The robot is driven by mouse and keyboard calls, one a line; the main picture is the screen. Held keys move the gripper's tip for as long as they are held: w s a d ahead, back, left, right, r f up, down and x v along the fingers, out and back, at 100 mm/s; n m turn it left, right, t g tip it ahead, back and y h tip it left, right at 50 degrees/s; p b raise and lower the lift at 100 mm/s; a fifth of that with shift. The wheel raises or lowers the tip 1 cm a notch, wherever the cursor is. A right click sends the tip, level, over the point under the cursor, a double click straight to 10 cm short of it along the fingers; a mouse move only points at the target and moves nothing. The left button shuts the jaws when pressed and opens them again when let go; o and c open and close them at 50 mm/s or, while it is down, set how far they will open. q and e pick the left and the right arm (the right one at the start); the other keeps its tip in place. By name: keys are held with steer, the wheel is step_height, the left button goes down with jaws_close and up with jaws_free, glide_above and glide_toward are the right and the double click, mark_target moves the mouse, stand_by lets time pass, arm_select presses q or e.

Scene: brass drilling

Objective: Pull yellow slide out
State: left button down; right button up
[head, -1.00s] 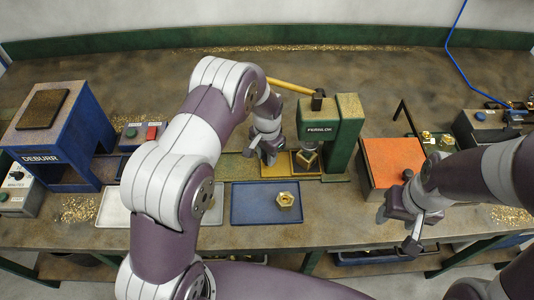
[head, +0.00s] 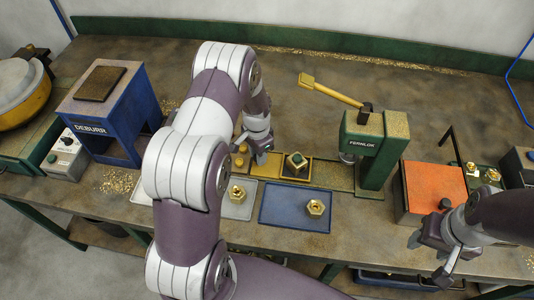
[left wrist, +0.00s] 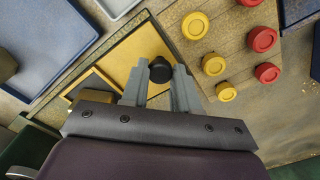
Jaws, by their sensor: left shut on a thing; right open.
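The yellow slide (head: 268,165) lies to the left of the green FERNLOK press (head: 375,145), on the track that leads under its head. In the left wrist view, the slide (left wrist: 133,55) has a black knob (left wrist: 160,68). My left gripper (left wrist: 158,78) is shut on this knob; it also shows in the head view (head: 258,150) at the slide's left end. My right gripper (head: 428,258) is open and empty, in front of the orange-topped box.
A blue tray (head: 270,220) with a brass nut and a grey tray (head: 248,211) with a brass part stand in front of the slide. Several yellow and red round pieces (left wrist: 212,64) are beside my left gripper. The blue DEBURR machine (head: 120,105) stands at left.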

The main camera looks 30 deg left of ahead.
arm_select(q)
steer(key=shift+w+a+r, duration=0.1)
steer(key=shift+a, duration=0.05)
arm_select(e)
steer(key=shift+a, duration=0.1)
arm_select(q)
steer(key=c, duration=0.9)
jaws_free()
steer(key=shift+o, duration=0.2)
steer(key=shift+s+a, duration=0.2)
arm_select(e)
steer(key=shift+s+a+r, duration=0.1)
steer(key=shift+s+a, duration=0.05)
steer(key=shift+a, duration=0.1)
arm_select(q)
steer(key=shift+r, duration=0.1)
step_height(320, 180, up, 12)
steer(key=b, duration=0.2)
steer(key=shift+r, duration=0.25)
arm_select(e)
step_height(320, 180, down, 2)
steer(key=shift+d+f, duration=0.1)
